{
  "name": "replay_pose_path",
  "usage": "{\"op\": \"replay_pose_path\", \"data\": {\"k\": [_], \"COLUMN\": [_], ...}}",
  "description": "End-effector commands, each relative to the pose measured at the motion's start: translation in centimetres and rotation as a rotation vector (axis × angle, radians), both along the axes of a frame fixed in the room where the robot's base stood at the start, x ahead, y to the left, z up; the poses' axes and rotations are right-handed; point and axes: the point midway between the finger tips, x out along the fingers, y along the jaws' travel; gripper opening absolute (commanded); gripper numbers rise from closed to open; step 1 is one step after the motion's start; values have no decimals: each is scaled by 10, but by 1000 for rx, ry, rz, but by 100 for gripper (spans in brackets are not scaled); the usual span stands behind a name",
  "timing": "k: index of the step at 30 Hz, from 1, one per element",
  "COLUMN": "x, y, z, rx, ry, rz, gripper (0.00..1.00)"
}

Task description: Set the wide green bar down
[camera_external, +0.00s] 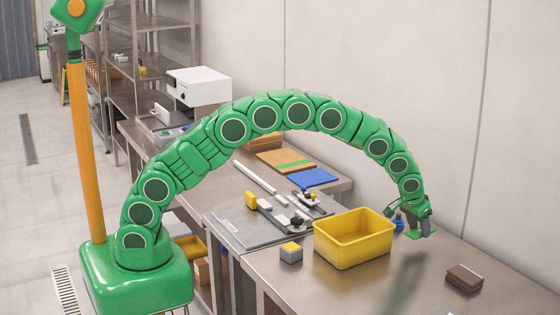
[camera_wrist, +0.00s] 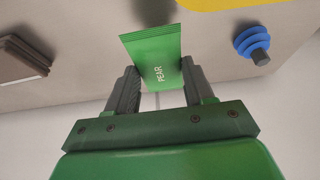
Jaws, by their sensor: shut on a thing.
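The wide green bar, lettered PEAR, shows in the wrist view (camera_wrist: 155,48) between the two fingers of my gripper (camera_wrist: 157,82). In the external view my gripper (camera_external: 424,222) hangs over the metal table, right of the yellow bin, with a green edge of the bar (camera_external: 414,235) showing below it. The bar appears to be held above the table, with a dark shadow on the surface beyond it in the wrist view. The fingers are shut on its sides. Its underside is hidden.
A yellow bin (camera_external: 353,240) and a blue ribbed piece (camera_external: 399,222) stand left of my gripper. A brown stack (camera_external: 464,278) lies to the right. The table (camera_external: 425,270) is bare between bin and brown stack.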

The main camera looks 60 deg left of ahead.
Motion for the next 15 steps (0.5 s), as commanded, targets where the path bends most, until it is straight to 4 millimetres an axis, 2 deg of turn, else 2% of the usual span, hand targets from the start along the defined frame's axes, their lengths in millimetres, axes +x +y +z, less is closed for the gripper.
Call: {"op": "replay_pose_path", "data": {"k": [11, 15], "x": [10, 10], "y": [-4, -3], "z": [-11, -29], "rx": [0, 0], "ry": [-2, 1], "rz": [0, 0], "gripper": [22, 22]}}
